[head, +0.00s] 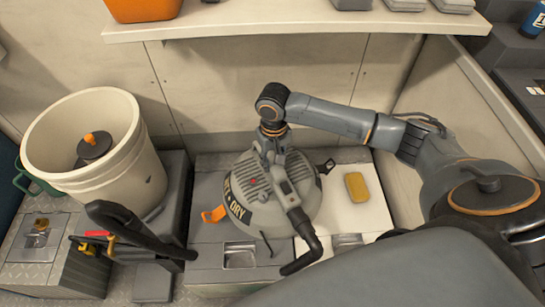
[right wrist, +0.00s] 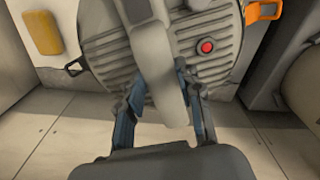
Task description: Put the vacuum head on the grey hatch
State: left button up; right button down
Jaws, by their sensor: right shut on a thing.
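The vacuum head (head: 245,205) is a grey ribbed dome with "DRY" lettering, a red button, an orange latch and a black hose end. It appears roughly upright, over the grey hatch (head: 205,262), with its right side reaching over the neighbouring white hatch (head: 365,215). Whether it rests there or hangs slightly above, I cannot tell. My right gripper (head: 270,148) comes from above and is shut on its top handle. In the right wrist view, the fingers (right wrist: 160,72) sit on both sides of the handle of the vacuum head (right wrist: 105,45). My left gripper is not seen.
A yellow sponge (head: 357,187) lies on the white hatch. A big cream bucket (head: 140,165) stands at the left, with a black curved tube (head: 130,225) in front. A shelf (head: 290,22) runs above along the back wall.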

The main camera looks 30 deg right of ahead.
jog(key=shift+w+f, duration=0.1)
jog(key=shift+f, duration=0.3)
jog(key=shift+f+b, duration=0.65)
jog(key=shift+f, duration=0.75)
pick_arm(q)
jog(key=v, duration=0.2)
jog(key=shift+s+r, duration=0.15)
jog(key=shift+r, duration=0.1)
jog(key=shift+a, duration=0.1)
pick_arm(e)
jog(key=c, duration=1.3)
grip_release()
jog(key=shift+f, duration=0.2)
jog(key=shift+c, duration=0.2)
jog(key=o, duration=0.4)
jog(key=shift+o, duration=0.2)
jog(key=shift+r, duration=0.1)
